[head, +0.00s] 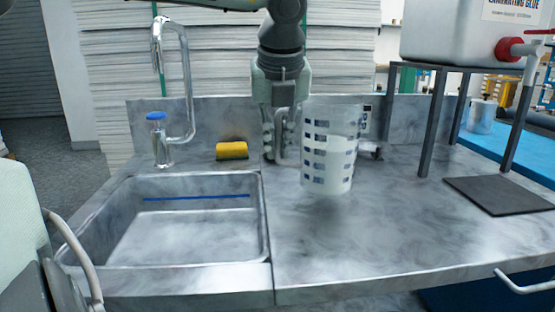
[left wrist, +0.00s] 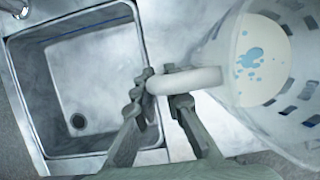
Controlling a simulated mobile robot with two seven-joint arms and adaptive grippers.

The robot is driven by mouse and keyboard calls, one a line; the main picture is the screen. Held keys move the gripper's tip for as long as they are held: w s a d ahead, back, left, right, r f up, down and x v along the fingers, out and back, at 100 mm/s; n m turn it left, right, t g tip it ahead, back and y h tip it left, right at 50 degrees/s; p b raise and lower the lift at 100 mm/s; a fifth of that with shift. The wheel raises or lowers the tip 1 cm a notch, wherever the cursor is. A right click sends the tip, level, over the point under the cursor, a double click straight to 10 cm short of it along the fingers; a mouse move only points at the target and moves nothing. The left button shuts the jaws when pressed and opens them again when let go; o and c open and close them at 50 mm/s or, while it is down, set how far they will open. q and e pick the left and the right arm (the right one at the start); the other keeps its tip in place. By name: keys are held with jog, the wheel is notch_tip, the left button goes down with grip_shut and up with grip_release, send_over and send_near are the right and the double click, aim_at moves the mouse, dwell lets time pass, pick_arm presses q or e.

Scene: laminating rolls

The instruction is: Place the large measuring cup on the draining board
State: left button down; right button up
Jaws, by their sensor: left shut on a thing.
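The large measuring cup (head: 328,150) is a clear-white cylinder with rows of blue-grey marks, upright in the head view. In the left wrist view the cup (left wrist: 262,60) shows from above, with blue patches on its white inner bottom. My left gripper (head: 281,148) is just left of the cup and shut on its white handle; the fingers (left wrist: 165,92) show on the handle in the left wrist view. The draining board (head: 390,235) is the marbled grey surface right of the sink. A soft shadow lies under the cup, which appears held a little above the board. My right gripper is not in view.
The sink (head: 264,225) with a tap (head: 163,140) is to the left. A yellow sponge (head: 232,150) lies behind it. A dark mat (head: 500,195) and a glue tank on a stand (head: 431,120) are at right. The front middle of the board is clear.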

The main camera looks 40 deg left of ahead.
aim_at(277, 161)
pick_arm(q)
jog(key=shift+f, duration=1.6)
jog(key=c, duration=1.6)
grip_release()
jog(key=shift+f, duration=0.1)
jog(key=v, duration=1.2)
